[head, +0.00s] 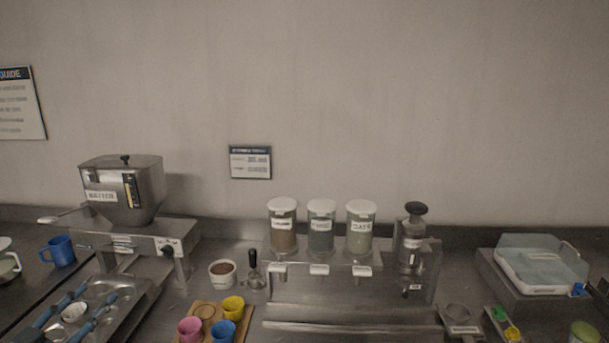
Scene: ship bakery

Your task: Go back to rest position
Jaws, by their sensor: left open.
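My left gripper (98,293) reaches in from the bottom left corner. Its two blue-grey fingers are spread apart over a metal muffin tin (134,300). No object shows held between the fingers. A small pale cup or liner (74,312) shows between the fingers, lower down in the tin; I cannot tell whether a finger touches it. My right gripper is not in view.
A batter hopper (146,190) stands behind the tin, a blue mug (60,251) left of it. Right are a brown-filled bowl (222,281), a wooden board (243,325) with coloured cups, a dispenser rack (320,291), and a clear-lidded tray (541,270).

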